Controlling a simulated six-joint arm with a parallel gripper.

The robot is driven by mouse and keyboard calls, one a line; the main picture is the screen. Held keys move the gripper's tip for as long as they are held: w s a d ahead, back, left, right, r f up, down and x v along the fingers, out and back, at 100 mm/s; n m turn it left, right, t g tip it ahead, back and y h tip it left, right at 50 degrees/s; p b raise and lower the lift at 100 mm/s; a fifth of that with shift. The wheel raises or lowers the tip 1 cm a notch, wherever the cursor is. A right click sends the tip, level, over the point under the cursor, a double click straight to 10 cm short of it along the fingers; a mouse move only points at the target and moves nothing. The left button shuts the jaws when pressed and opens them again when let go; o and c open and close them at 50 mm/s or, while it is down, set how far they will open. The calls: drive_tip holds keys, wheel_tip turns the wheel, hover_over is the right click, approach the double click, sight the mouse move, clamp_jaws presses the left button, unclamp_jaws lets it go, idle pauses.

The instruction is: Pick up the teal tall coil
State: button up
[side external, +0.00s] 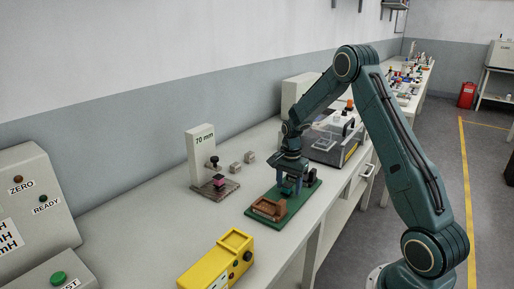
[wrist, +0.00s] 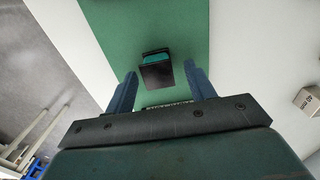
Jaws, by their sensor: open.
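In the wrist view, a small block-like part with a teal top and a dark face (wrist: 156,71), which looks like the teal tall coil, stands on a green board (wrist: 115,25). My gripper (wrist: 160,75) is open, its two blue fingers on the left and right of the coil with a gap on each side. In the side external view, my gripper (side external: 291,188) points down low over the right part of the green board (side external: 287,211). The coil cannot be made out there among the fingers.
A clear-walled case (side external: 331,148) stands behind, and a yellow box (side external: 210,268) in front. Bench between is clear.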

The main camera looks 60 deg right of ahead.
sight(289, 184)
drive_tip(key=c, duration=1.1)
drive_tip(key=shift+o, duration=0.2)
drive_tip(key=shift+r, duration=0.1)
wheel_tip(289, 184, up, 20)
idle(0.5)
